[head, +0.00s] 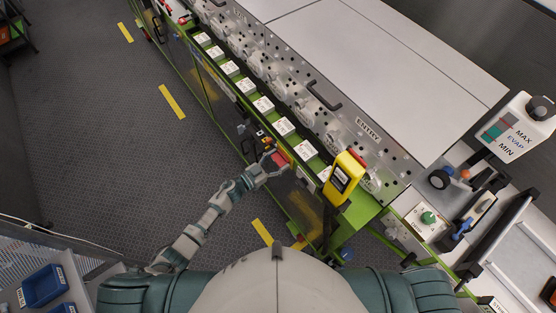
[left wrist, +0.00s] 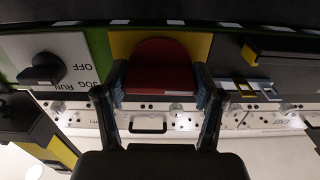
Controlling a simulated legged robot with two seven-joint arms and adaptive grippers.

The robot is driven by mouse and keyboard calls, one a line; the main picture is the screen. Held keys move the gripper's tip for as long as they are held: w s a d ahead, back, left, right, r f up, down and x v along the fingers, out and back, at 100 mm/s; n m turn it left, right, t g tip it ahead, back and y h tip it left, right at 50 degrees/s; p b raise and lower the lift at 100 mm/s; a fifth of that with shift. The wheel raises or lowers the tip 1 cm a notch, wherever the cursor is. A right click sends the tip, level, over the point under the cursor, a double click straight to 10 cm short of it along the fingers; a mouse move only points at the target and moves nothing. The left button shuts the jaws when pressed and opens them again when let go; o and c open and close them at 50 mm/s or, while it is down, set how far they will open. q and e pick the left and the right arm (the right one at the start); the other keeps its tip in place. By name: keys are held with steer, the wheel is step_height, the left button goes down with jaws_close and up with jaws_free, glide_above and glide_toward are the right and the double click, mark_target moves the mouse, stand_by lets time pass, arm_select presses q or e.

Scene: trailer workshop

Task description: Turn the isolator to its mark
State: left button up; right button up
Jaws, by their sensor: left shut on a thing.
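The isolator's red handle (left wrist: 157,66) sits on a yellow plate (left wrist: 121,44) in the left wrist view. My left gripper (left wrist: 159,82) has one finger on each side of the red handle and is shut on it. In the head view my left gripper (head: 268,161) is at the green-framed front edge of the long machine, with a bit of the red handle (head: 280,158) beside it. I cannot make out the isolator's mark; the handle and fingers cover much of the plate. My right gripper is not in view.
Beside the isolator is a black selector knob (left wrist: 42,72) marked OFF, RUN and JOG. A yellow device (head: 343,178) stands near the machine's (head: 322,68) near end. White label blocks (head: 264,105) line its front. The dark floor (head: 100,140) on the left is largely clear.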

arm_select(q)
steer(key=m, duration=0.4)
steer(key=shift+f+b, duration=0.1)
steer(key=shift+b, duration=0.2)
steer(key=m+b, duration=0.1)
steer(key=m, duration=0.3)
steer(key=shift+m, duration=0.3)
steer(key=m+b, duration=0.1)
steer(key=m, duration=0.3)
steer(key=shift+s+f+m+b, duration=0.1)
steer(key=shift+f+m+b, duration=0.05)
steer(key=shift+m+b, duration=0.15)
steer(key=shift+s+f+m+b, duration=0.1)
steer(key=shift+m+b, duration=0.7)
steer(key=shift+m, duration=1.5)
steer(key=o, duration=1.1)
steer(key=shift+o, duration=0.2)
